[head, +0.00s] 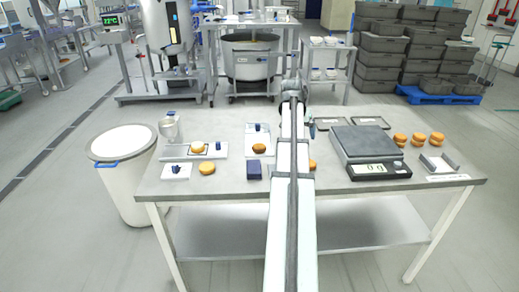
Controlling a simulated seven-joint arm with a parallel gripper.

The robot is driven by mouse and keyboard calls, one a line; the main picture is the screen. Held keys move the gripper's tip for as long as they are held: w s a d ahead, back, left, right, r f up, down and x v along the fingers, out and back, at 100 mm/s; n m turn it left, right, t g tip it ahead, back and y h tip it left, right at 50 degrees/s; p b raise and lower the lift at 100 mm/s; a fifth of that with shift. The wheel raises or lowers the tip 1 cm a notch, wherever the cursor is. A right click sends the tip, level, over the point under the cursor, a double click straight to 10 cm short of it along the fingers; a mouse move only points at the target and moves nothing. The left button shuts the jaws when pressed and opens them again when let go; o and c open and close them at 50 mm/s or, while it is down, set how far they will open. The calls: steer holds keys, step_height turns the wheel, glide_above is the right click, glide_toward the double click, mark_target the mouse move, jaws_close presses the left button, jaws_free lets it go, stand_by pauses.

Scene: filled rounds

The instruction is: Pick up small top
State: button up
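Several small orange-brown rounds lie on the grey table. One round (198,148) sits on a white board at the left, and another (207,168) lies in front of that board. A darker round (259,148) sits on a second white board left of my arm. Another round (312,164) is partly hidden by my arm's right edge. I cannot tell which of these is the small top. My arm runs up the middle of the head view and bends at its far end, above the table's back part. The gripper fingers cannot be made out there, nor anything held.
A scale (368,145) reading 0 g stands right of my arm. Small stacks of rounds (418,140) and a metal holder (440,164) are at the right. A dark blue block (254,170) is at front centre. A white bin (124,180) stands left of the table (230,187).

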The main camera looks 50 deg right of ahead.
steer(key=w+a+r+n+t, duration=0.1)
steer(key=w+a+n, duration=0.1)
steer(key=w+a, duration=0.3)
steer(key=w+a+r+n+t, duration=0.1)
steer(key=w+a+n+t, duration=0.15)
steer(key=w, duration=0.55)
glide_above(259, 144)
steer(key=s+a, duration=0.3)
steer(key=shift+m+g, duration=0.35)
steer(key=f, duration=0.8)
steer(key=shift+w+d, duration=0.1)
steer(key=shift+d, duration=0.1)
steer(key=shift+a+x, duration=0.2)
steer(key=shift+x, duration=1.1)
steer(key=shift+a+x, duration=0.2)
steer(key=shift+x, duration=1.1)
steer(key=shift+w+f, duration=0.1)
steer(key=c, duration=0.8)
